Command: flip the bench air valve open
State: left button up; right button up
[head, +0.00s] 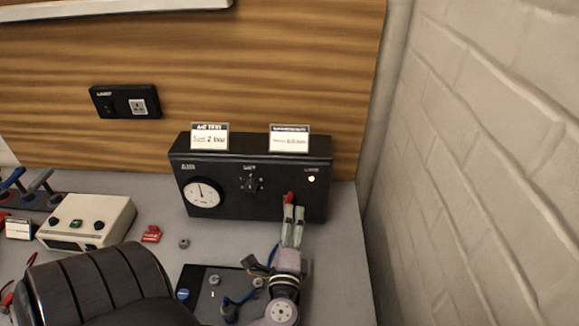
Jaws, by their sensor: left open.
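The bench air unit (230,206) is a black box at the back of the bench. It has a round white gauge (202,193), a small knob (251,182) in the middle and a lit lamp (311,179) at the right. A small red valve lever (290,197) is low on the right of its front. My left gripper (293,213) is open, its fingertips just below and at the lever. I cannot tell whether they touch it. The fingers hide the lever's lower part. My right gripper is not in view.
A black panel (197,282) with fittings and a blue hose lies in front of the unit. A cream box (88,221), a red part (151,234) and a small grey ring (184,243) are to the left. A white brick wall (490,170) stands close on the right.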

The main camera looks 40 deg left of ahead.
aim_at(290, 202)
pick_arm(q)
jog(key=p+x, duration=0.1)
jog(key=x, duration=0.3)
jog(key=shift+w+a+r, duration=0.15)
jog(key=shift+w, duration=0.05)
jog(key=shift+w+a+p, duration=0.35)
jog(key=shift+w+a, duration=0.15)
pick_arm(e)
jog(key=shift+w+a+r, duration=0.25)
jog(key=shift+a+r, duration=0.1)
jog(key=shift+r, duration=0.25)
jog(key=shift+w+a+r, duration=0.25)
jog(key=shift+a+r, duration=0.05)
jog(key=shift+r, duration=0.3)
pick_arm(q)
jog(key=shift+c, duration=0.3)
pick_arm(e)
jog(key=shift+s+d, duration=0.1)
